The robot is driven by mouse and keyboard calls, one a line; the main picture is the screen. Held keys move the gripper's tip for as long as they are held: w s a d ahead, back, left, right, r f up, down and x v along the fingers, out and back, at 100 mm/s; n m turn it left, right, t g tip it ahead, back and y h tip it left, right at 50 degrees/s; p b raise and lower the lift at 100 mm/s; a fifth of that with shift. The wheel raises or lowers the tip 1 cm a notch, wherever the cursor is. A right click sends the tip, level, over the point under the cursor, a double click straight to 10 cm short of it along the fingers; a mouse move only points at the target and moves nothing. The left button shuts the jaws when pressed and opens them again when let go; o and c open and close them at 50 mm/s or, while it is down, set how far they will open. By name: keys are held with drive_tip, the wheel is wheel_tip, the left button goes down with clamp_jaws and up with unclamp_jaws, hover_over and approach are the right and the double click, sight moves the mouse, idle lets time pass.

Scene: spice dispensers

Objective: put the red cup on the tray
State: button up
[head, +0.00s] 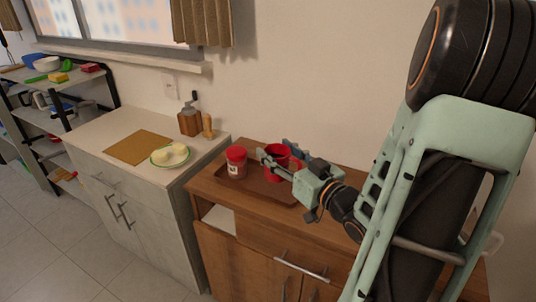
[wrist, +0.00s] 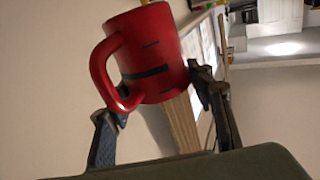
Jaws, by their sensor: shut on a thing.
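The red cup (head: 278,155) is held between the fingers of my gripper (head: 279,158), at the right part of the brown tray (head: 262,194) in the head view. In the wrist view the red cup (wrist: 158,50) shows its handle on the left and dark marks on its side, with the fingers of my gripper (wrist: 155,98) on both sides of it. The fingers and wrist hide part of the cup and tray in the head view. I cannot tell whether the cup's base touches the tray.
A red-lidded jar with a pale label (head: 236,163) stands on the tray's left part, close to the cup. The wooden cabinet (head: 240,233) carries the tray. On the pale counter (head: 95,130) left are a plate (head: 169,156), a board (head: 137,147) and a grinder (head: 190,121).

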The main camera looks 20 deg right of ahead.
drive_tip(key=shift+w+r, duration=0.1)
drive_tip(key=shift+r, duration=0.05)
drive_tip(key=w+f, duration=0.1)
drive_tip(key=w, duration=0.1)
drive_tip(key=w+d+f, duration=0.1)
drive_tip(key=w, duration=0.1)
drive_tip(key=w+d+f, duration=0.1)
drive_tip(key=w, duration=0.1)
drive_tip(key=w+f, duration=0.1)
drive_tip(key=f, duration=0.2)
drive_tip(key=w+d+f, duration=0.1)
drive_tip(key=w+f, duration=0.1)
drive_tip(key=f, duration=0.1)
drive_tip(key=w+d+f+b, duration=0.1)
drive_tip(key=w+f, duration=0.1)
drive_tip(key=f, duration=0.1)
drive_tip(key=shift+f, duration=0.15)
drive_tip(key=shift+f, duration=0.1)
drive_tip(key=shift+s+f+b, duration=0.1)
drive_tip(key=shift+f+b, duration=0.2)
drive_tip(key=shift+b, duration=0.25)
